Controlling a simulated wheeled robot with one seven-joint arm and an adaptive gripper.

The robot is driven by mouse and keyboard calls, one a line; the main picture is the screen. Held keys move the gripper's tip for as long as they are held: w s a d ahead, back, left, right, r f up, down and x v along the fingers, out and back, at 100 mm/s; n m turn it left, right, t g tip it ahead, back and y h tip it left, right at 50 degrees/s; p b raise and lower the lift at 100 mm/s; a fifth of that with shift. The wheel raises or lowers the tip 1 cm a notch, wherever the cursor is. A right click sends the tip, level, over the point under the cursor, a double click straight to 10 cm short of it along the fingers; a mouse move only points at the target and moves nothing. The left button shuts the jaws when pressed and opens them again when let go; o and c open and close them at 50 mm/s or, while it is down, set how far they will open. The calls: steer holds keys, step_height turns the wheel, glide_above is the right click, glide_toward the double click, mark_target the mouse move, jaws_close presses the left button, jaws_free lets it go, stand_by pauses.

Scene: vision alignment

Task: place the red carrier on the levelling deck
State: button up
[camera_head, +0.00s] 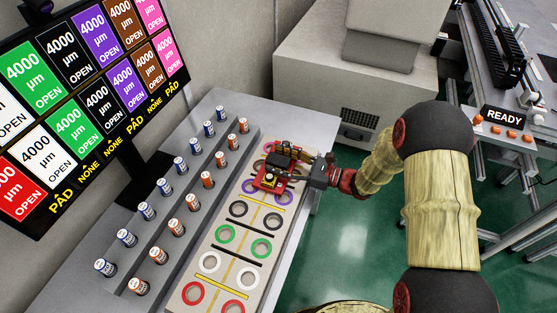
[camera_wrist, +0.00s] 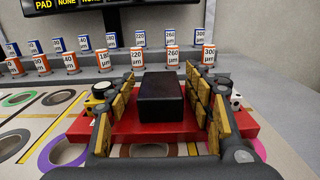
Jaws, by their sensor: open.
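The red carrier (camera_wrist: 135,130) is a flat red plate with a black block (camera_wrist: 161,96) in its middle and small round parts near its ends. In the head view the carrier (camera_head: 264,186) is at the far part of the levelling deck (camera_head: 222,254), a pale panel with paired coloured rings and yellow lines. It covers parts of the purple and brown rings. My gripper (camera_wrist: 165,60) is open, its padded fingers on either side of the black block with gaps showing. Whether the carrier's underside sits fully on the deck is hidden.
Blue and orange labelled canisters (camera_head: 191,201) stand in two rows on a grey stepped rack left of the deck. A monitor (camera_head: 85,100) shows coloured "4000 µm OPEN" tiles. A grey cabinet (camera_head: 345,85) stands behind. A "READY" sign (camera_head: 502,116) is on the right bench.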

steer(key=p+v, duration=0.3)
steer(key=v, duration=0.9)
steer(key=shift+r+p, duration=0.15)
steer(key=shift+p, duration=0.25)
steer(key=s+a+r+n+g+h, duration=0.3)
steer(key=s+a+r+n+g, duration=0.1)
steer(key=s+r+n+g, duration=0.3)
steer(key=s+d+r+n+h, duration=0.2)
steer(key=s+r+n+h, duration=0.2)
steer(key=s+n, duration=0.1)
steer(key=s+d+r+n+t+h, duration=0.1)
steer(key=s+d+r+n+h, duration=0.2)
steer(key=s, duration=0.5)
steer(key=shift+s+d+r+n+h, duration=0.25)
steer(key=shift+r+n+h, duration=0.55)
steer(key=shift+n+h, duration=0.4)
steer(key=s+d+r+n+t+h, duration=0.1)
steer(key=d+r, duration=0.1)
steer(key=s+d+r+n+t+h, duration=0.1)
steer(key=d+r+n+t+h, duration=0.2)
steer(key=d+r+t, duration=0.1)
steer(key=d, duration=0.1)
steer(key=shift+s+d+r, duration=0.1)
steer(key=shift+s+r, duration=0.05)
steer(key=shift+s, duration=0.25)
steer(key=shift+o, duration=1.3)
steer(key=shift+d+r+n+h, duration=0.2)
steer(key=shift+d+n+h, duration=0.05)
steer(key=shift+n+h, duration=0.05)
steer(key=shift+c, duration=0.6)
